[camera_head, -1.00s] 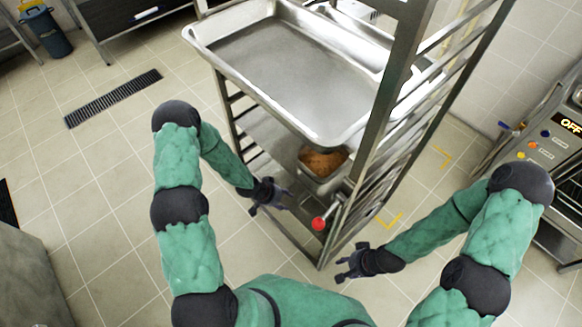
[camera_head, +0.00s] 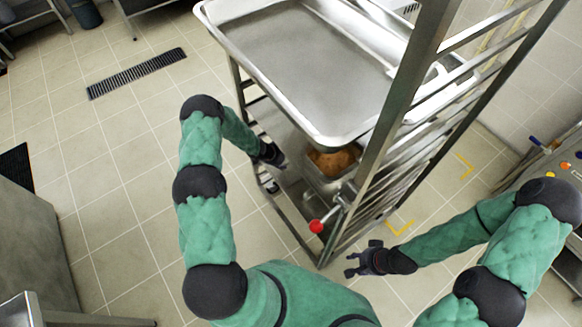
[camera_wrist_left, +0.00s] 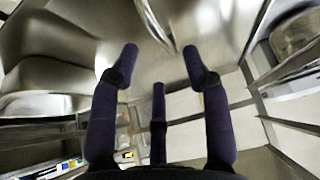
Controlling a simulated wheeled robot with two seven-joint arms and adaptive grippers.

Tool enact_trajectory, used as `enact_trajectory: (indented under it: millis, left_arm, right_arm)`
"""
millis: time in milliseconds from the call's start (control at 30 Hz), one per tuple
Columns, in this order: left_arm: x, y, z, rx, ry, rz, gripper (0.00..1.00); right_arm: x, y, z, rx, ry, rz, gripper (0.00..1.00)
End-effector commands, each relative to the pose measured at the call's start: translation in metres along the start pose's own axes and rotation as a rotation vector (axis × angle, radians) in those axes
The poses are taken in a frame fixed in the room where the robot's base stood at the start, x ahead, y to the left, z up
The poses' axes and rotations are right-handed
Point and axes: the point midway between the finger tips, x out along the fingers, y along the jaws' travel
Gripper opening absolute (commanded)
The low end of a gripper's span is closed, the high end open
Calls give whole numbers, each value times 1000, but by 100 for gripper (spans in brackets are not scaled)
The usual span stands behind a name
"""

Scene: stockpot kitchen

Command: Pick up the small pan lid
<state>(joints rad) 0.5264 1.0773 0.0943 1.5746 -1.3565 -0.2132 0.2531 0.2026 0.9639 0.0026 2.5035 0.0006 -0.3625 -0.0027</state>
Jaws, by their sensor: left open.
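I cannot make out the small pan lid for certain in either view. My left gripper (camera_head: 272,156) reaches into the side of the metal rack, below the large top tray (camera_head: 310,75). In the left wrist view, the fingers of my left gripper (camera_wrist_left: 158,60) are spread and empty. A thin curved bright metal piece (camera_wrist_left: 155,22) lies just beyond the fingertips there; I cannot tell whether it is a lid or a handle. My right gripper (camera_head: 367,260) is open and empty, in front of the rack over the floor.
A metal container with brown food (camera_head: 331,162) sits in the rack under the top tray. A red ball knob (camera_head: 316,227) sticks out at the rack's near corner. Rack posts (camera_head: 408,90) stand close to both arms. A control panel is at the right; the tiled floor at left is open.

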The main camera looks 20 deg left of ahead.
Motion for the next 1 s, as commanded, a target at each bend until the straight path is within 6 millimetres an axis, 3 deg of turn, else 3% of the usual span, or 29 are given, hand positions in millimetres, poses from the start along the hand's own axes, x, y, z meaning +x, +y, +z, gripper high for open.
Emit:
enact_trajectory:
  millis: [400, 733, 900, 1000]
  left_arm:
    - [48, -3, 2, 1, 0, 0, 48]
    - [51, -3, 1, 0, 0, 0, 48]
    - [51, -3, 1, 0, 0, 0, 0]
    - [51, -3, 1, 0, 0, 0, 0]
  right_arm:
    - [20, 7, -1, 0, 0, 0, 40]
    - [20, 7, -1, 0, 1, 0, 40]
    - [20, 7, -1, 0, 1, 0, 40]
    - [20, 7, -1, 0, 1, 0, 40]
